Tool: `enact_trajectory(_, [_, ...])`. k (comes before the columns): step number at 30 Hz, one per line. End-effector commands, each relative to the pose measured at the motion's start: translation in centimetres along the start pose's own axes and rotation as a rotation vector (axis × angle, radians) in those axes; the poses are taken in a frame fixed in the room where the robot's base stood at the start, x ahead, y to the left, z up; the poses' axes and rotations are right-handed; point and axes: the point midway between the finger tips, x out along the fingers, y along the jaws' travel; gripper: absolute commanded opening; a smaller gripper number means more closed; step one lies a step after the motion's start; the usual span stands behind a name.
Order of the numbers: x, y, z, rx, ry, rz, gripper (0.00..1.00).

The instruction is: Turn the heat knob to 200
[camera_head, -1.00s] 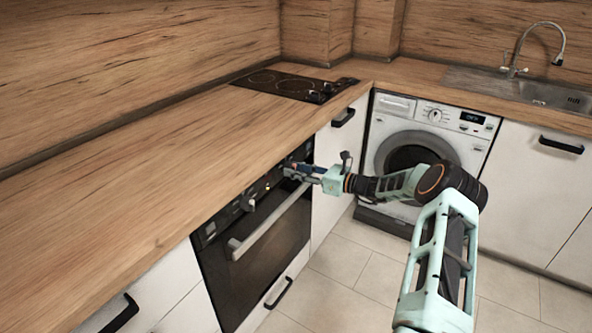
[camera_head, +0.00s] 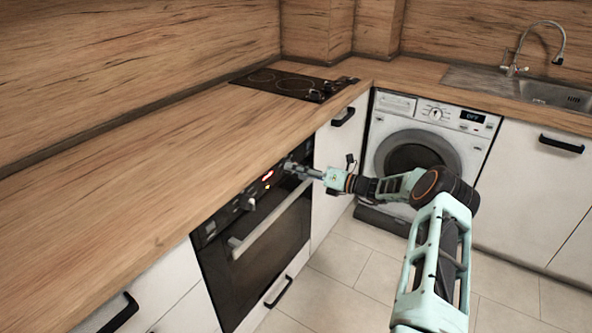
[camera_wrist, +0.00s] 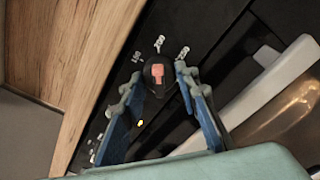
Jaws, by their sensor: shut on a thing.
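My gripper (camera_head: 291,167) is at the right end of the oven's control panel. In the wrist view my gripper (camera_wrist: 160,84) has its two blue-green fingers on either side of a dark round knob (camera_wrist: 157,72) with a reddish mark, and is shut on it. Small pale markings (camera_wrist: 160,43) surround the knob, too small to read. In the head view the oven (camera_head: 262,235) shows a lit red display (camera_head: 267,176) left of my gripper. My gripper hides the knob there.
The oven handle (camera_head: 262,226) runs just below the panel. The wooden counter (camera_head: 150,165) overhangs it. A washing machine (camera_head: 410,150) stands behind my arm. The tiled floor (camera_head: 340,270) in front of the oven is clear.

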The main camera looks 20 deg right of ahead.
Motion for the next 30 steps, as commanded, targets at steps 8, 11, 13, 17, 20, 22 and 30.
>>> enact_trajectory(8, [-0.03, -0.05, -0.04, 0.017, -0.001, 0.001, 0.05])
enact_trajectory(11, [-0.03, -0.05, -0.03, 0.017, -0.001, 0.001, 0.05])
enact_trajectory(13, [-0.03, -0.05, -0.03, 0.017, -0.001, 0.001, 0.05])
enact_trajectory(17, [-0.03, -0.04, -0.03, 0.016, -0.001, 0.001, 0.36])
enact_trajectory(20, [-0.03, -0.04, -0.02, 0.016, -0.001, 0.001, 0.47])
enact_trajectory(22, [-0.02, -0.03, -0.02, 0.016, -0.001, 0.001, 0.47])
enact_trajectory(30, [-0.48, -0.06, 0.03, 0.016, -0.002, 0.000, 0.47])
